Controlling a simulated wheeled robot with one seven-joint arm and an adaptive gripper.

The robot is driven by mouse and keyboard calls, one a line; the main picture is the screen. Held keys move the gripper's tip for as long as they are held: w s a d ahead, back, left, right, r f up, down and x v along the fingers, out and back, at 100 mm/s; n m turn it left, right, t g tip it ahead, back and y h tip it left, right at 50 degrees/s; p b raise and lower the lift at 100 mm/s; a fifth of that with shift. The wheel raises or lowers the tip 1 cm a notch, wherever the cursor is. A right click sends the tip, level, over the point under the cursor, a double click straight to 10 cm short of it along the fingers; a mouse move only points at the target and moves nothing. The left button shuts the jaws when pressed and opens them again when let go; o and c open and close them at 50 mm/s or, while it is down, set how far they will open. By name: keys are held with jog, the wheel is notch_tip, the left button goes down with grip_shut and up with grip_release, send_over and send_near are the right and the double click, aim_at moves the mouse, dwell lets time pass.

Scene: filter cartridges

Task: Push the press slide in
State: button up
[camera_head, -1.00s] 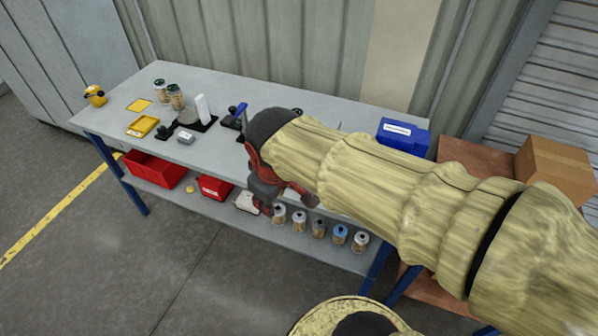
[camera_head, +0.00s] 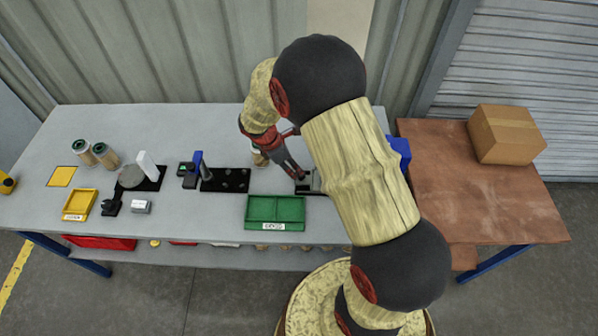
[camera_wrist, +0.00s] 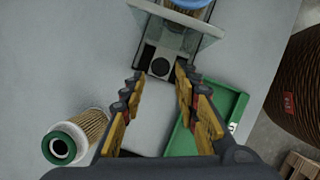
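The press (camera_wrist: 182,22) shows at the top of the wrist view as a pale frame with a clear panel. Its dark slide (camera_wrist: 160,66), with a round grey piece on it, sticks out below the panel toward me. My gripper (camera_wrist: 160,78) is open, its two fingers apart on either side of the slide's near end, with nothing seen between them. I cannot tell whether they touch it. In the head view my gripper (camera_head: 298,176) points down at the press (camera_head: 313,184), which my arm partly hides.
A green-ended cartridge (camera_wrist: 78,138) is left of my gripper. A green tray (camera_head: 275,211) lies close in front of the press. A blue bin (camera_head: 400,150) is partly behind my arm. A black plate (camera_head: 225,180), a yellow tray (camera_head: 80,204) and more cartridges (camera_head: 92,153) are farther left.

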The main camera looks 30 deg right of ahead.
jog(key=x, duration=0.5)
jog(key=shift+b, duration=0.4)
jog(key=c, duration=0.3)
jog(key=c, duration=0.4)
grip_shut()
